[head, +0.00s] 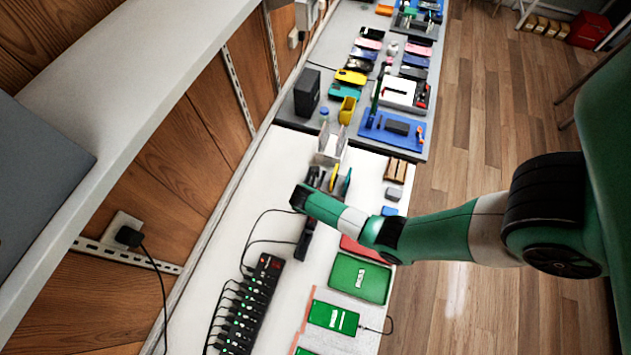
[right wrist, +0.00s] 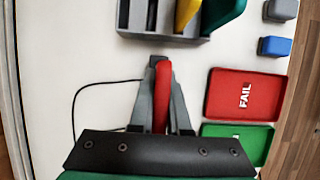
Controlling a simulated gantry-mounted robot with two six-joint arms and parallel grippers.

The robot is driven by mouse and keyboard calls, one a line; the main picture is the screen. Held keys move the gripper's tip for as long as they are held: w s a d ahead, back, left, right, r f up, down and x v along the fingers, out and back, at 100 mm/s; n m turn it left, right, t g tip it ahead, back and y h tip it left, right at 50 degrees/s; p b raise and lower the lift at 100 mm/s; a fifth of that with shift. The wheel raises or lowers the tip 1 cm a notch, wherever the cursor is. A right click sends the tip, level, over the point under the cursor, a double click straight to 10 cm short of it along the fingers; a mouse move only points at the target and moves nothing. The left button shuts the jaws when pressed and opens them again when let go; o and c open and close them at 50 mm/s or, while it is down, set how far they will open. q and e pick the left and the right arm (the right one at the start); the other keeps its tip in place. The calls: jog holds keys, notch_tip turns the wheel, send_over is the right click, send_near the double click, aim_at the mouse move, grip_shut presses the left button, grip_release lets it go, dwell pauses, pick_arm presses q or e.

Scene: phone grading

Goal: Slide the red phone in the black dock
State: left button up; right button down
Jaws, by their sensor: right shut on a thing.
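The red phone (right wrist: 162,97) stands on edge between the two grey fingers of my right gripper (right wrist: 161,110) in the right wrist view. The gripper is shut on it. A small dark piece (right wrist: 158,60), likely part of the black dock, shows at the phone's far end. The fingers cover much of that spot, so I cannot tell how far the phone sits in the dock. In the head view my right gripper (head: 301,198) is low over the white table beside a black stand (head: 305,240), and the phone is hidden. My left gripper is not in view.
A grey slotted rack (right wrist: 134,30) holds yellow and green phones beyond the gripper. A red FAIL tray (right wrist: 222,108) and a green tray (right wrist: 248,147) lie to the right. A black power strip (head: 262,275) with cables lies nearer in the head view.

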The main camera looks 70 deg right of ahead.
jog(key=shift+f, duration=0.1)
dwell(0.4)
jog(key=shift+f+b, duration=0.4)
jog(key=shift+f, duration=0.1)
dwell(0.3)
jog(key=shift+f+b, duration=0.5)
jog(key=shift+f, duration=0.2)
jog(key=shift+f+b, duration=0.45)
jog(key=shift+f, duration=0.2)
jog(key=c, duration=0.8)
grip_release()
